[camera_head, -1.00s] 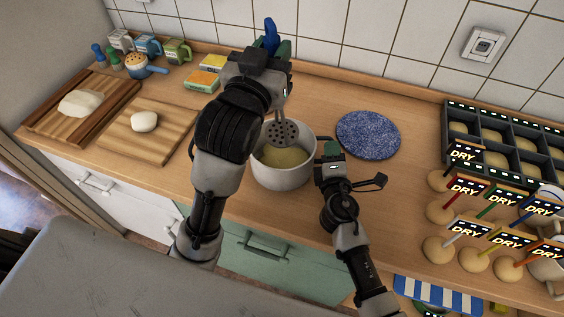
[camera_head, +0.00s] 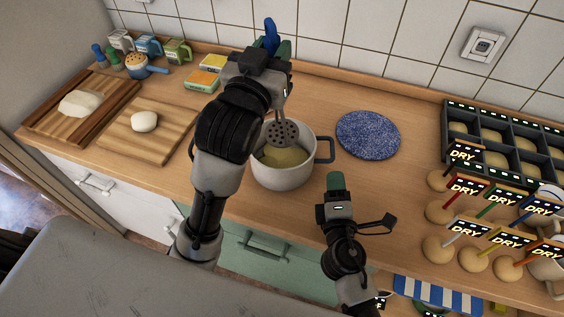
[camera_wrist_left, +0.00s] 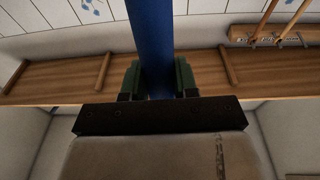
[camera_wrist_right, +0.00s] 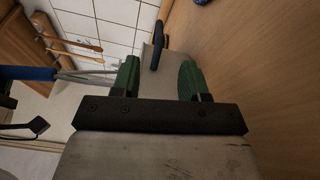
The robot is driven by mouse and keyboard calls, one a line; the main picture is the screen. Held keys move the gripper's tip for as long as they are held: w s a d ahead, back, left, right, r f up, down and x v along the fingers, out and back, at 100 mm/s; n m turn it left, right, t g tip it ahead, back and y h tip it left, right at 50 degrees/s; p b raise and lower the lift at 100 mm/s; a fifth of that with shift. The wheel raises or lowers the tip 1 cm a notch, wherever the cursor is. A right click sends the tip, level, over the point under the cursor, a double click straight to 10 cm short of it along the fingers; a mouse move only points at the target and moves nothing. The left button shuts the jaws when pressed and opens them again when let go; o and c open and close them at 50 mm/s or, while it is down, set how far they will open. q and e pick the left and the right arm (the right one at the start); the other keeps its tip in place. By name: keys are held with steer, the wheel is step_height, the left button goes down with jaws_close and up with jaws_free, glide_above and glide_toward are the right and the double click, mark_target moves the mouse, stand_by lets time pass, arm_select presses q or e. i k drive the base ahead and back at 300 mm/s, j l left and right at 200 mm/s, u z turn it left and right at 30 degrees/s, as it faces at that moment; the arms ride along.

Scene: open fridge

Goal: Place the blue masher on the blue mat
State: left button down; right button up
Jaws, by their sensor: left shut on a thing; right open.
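The masher has a blue handle (camera_head: 270,36) and a round grey perforated head (camera_head: 283,133). My left gripper (camera_head: 277,52) is shut on the handle and holds the masher upright, its head over the pot (camera_head: 282,178). The handle also shows between the green fingers in the left wrist view (camera_wrist_left: 152,45). The round speckled blue mat (camera_head: 368,135) lies bare on the counter, right of the pot. My right gripper (camera_head: 335,182) is open and empty, in front and to the right of the pot; its fingers show apart in the right wrist view (camera_wrist_right: 160,78).
The white pot holds yellowish food and has a dark handle (camera_head: 325,150) toward the mat. Cutting boards (camera_head: 165,150) with dough are at left. A dark compartment tray (camera_head: 458,112) and several "DRY" signs stand at right. Counter around the mat is clear.

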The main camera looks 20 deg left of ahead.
mark_target(368, 139)
steer(key=k+l, duration=0.2)
steer(key=k, duration=0.3)
steer(key=k+l, duration=0.2)
steer(key=k, duration=0.25)
